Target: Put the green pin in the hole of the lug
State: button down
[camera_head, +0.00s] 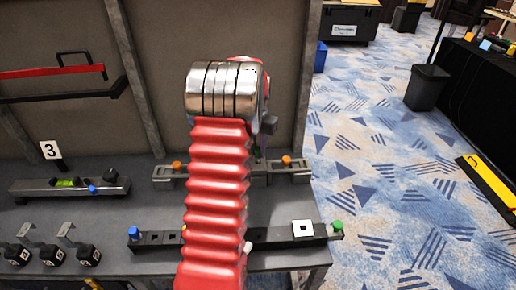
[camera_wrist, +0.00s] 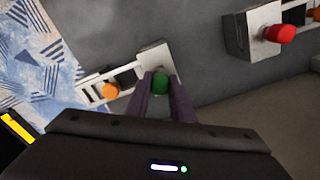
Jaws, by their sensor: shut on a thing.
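In the wrist view my gripper (camera_wrist: 160,82) is shut on the green pin (camera_wrist: 161,84), whose rounded green head shows between the two dark fingers. Just beyond it is a pale metal block (camera_wrist: 153,54), which looks like the lug, at the end of a slotted rail. The pin overlaps the block's near edge in the picture. Its hole is not visible, and I cannot tell whether the pin touches it or is in it. In the head view my red arm covers most of the gripper and the work spot.
An orange knob (camera_wrist: 110,90) sits on the rail beside the pin. A red knob (camera_wrist: 280,33) sticks out of another block. Bench surface is clear between the rails.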

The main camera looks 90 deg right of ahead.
jog(key=shift+f, duration=1.1)
dwell(0.6)
jog(key=c, duration=1.5)
grip_release()
jog(key=shift+o, duration=0.3)
jog(key=o, duration=0.5)
jog(key=shift+c, duration=0.2)
jog(key=shift+r, duration=0.15)
jog(key=shift+r, duration=3.4)
